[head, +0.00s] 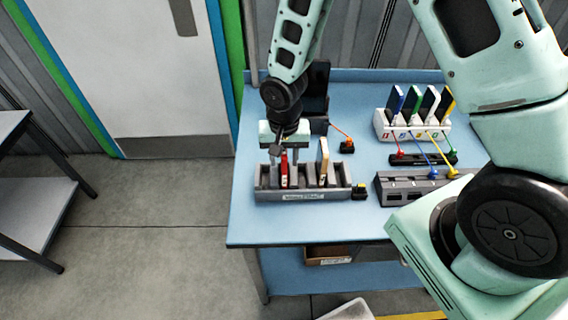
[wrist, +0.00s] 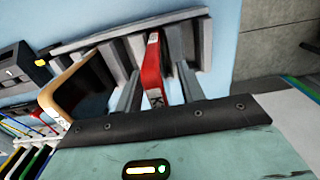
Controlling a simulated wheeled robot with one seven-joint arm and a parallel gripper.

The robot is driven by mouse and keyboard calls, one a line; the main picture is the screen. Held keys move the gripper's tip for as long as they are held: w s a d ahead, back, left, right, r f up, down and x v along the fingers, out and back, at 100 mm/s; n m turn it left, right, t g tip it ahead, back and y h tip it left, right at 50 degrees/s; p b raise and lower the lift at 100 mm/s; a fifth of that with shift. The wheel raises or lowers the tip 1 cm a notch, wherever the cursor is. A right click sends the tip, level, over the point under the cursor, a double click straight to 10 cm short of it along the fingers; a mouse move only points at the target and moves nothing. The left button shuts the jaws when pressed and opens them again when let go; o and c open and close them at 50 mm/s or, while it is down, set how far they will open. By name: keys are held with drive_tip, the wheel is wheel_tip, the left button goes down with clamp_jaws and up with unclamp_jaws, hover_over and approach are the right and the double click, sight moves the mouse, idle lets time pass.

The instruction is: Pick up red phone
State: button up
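The red phone (head: 284,172) stands upright in a slot of the grey slotted rack (head: 262,186) near the table's left front. My gripper (head: 284,160) is over it, pointing down, with one finger on each side of the phone. In the wrist view, the red phone (wrist: 152,72) rises between the two fingers of my gripper (wrist: 158,76). Gaps show between the phone and the fingers, so the gripper is open and not closed on it. The phone's lower part is hidden in the rack.
A tan-edged phone (head: 322,162) stands in the same rack to the right. A white holder (head: 384,130) with several coloured devices and a grey dock (head: 400,190) with cables are farther right. A dark upright stand (head: 316,105) is behind my gripper. The blue table (head: 250,222) is clear in front.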

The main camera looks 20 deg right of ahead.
drive_tip(key=shift+c, duration=0.3)
clamp_jaws()
drive_tip(key=shift+r+b, duration=1.3)
drive_tip(key=shift+r, duration=3.7)
drive_tip(key=shift+r+p, duration=0.6)
drive_tip(key=shift+r, duration=0.2)
wheel_tip(320, 180, up, 5)
drive_tip(key=p, duration=0.3)
drive_tip(key=shift+p, duration=0.4)
